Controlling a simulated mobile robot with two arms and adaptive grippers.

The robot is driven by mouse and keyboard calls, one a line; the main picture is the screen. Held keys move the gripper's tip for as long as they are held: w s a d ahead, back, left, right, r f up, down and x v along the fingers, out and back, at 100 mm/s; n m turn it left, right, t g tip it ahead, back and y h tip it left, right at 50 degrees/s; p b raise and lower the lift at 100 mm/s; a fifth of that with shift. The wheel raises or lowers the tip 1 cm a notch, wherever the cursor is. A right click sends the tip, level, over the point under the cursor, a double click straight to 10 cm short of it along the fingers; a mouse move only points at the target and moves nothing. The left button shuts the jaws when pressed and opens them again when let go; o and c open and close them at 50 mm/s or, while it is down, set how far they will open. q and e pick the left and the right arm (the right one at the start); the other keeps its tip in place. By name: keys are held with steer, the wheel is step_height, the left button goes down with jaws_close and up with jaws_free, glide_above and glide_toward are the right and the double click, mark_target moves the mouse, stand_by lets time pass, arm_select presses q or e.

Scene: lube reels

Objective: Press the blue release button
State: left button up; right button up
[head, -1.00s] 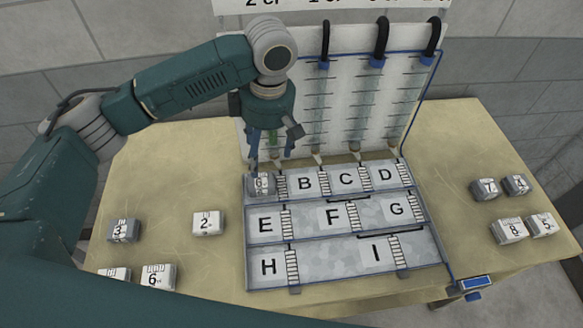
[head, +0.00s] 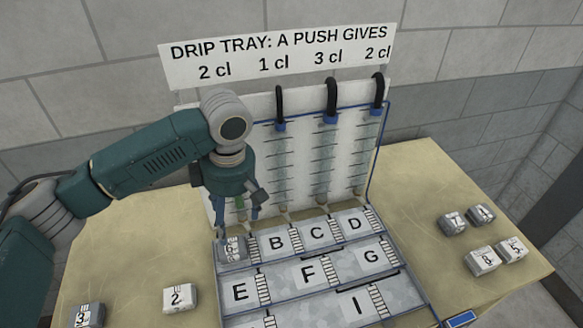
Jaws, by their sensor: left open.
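A small box with a blue face (head: 460,319) sits at the tray's front right corner, cut by the bottom edge. I cannot tell whether this face is the release button. Blue collars (head: 331,119) sit under black hooked handles (head: 331,92) on the upright board; the leftmost dispenser is mostly hidden behind my arm. My left gripper (head: 238,217) points down, open, in front of the board's left side. It is just above a grey numbered block (head: 232,250) in the tray's back left compartment. I cannot tell whether the fingers touch it. My right gripper is out of view.
The lettered tray (head: 312,299) fills the table's middle. A sign (head: 280,55) reads "DRIP TRAY: A PUSH GIVES" with 2, 1, 3 and 2 cl. Numbered blocks (head: 180,298) lie at left, and several more (head: 482,261) at right. Bare table (head: 410,190) shows back right.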

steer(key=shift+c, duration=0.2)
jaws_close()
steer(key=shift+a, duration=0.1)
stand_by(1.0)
